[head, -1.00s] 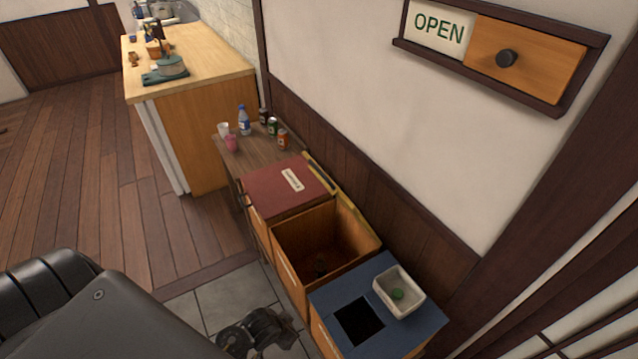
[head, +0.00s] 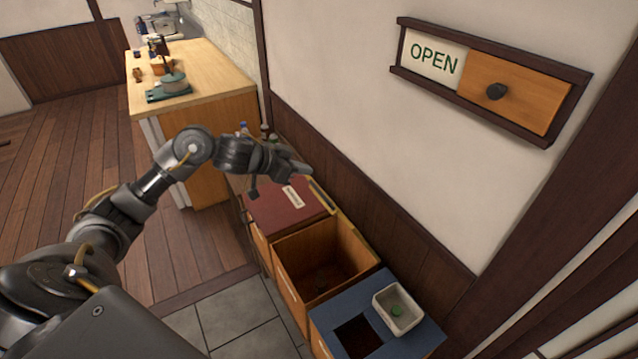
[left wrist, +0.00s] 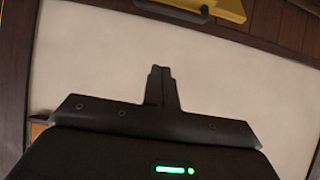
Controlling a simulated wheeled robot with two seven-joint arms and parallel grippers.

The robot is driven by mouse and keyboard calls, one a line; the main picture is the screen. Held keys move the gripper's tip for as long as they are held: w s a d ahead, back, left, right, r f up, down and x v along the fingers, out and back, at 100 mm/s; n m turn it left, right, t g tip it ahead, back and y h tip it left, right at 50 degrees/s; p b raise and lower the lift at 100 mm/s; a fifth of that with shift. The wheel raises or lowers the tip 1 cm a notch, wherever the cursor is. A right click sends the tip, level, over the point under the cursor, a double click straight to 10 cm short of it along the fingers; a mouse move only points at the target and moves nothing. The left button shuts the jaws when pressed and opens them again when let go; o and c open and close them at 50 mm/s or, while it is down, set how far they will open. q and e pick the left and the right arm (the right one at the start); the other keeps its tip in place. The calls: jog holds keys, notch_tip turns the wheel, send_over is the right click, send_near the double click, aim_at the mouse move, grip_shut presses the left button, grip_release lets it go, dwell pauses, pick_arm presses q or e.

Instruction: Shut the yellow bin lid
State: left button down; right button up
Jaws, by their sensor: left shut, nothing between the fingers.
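The yellow bin lid (head: 346,218) stands open, seen nearly edge-on against the wall behind the middle wooden bin (head: 290,288). That bin is open on top, with something small and dark inside. In the left wrist view a yellow panel with a dark handle, likely this lid (left wrist: 222,9), shows at the top edge. My left gripper (head: 303,169) is shut and empty, high over the back of the red-lidded bin, close to the wall. In the wrist view its closed fingers (left wrist: 160,72) are apart from the yellow panel. My right gripper is not in view.
The red lid (head: 275,212) is shut on the bin to the left. A blue-topped bin (head: 340,315) with a square hole stands at the right, carrying a white dish (head: 398,308). Bottles behind are mostly hidden by my arm. An OPEN sign (head: 433,56) hangs on the wall above.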

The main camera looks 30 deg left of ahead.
pick_arm(q)
jog(key=p, duration=0.2)
send_over(319, 191)
jog(key=w+d, duration=0.2)
jog(key=w, duration=0.1)
notch_tip(319, 191, down, 5)
jog(key=shift+a+f, duration=0.1)
jog(key=shift+a, duration=0.05)
jog(key=shift+s+a+f+p, duration=0.35)
jog(key=shift+s+f+p, duration=0.05)
jog(key=shift+s+f, duration=0.15)
jog(key=shift+s+a+f+p, duration=0.35)
jog(key=shift+s+f+p, duration=0.1)
jog(key=shift+s, duration=0.1)
jog(key=shift+s+a+f, duration=0.2)
jog(key=shift+s+a, duration=0.05)
jog(key=shift+s, duration=0.1)
jog(key=shift+w+d+f, duration=0.1)
jog(key=shift+f, duration=0.1)
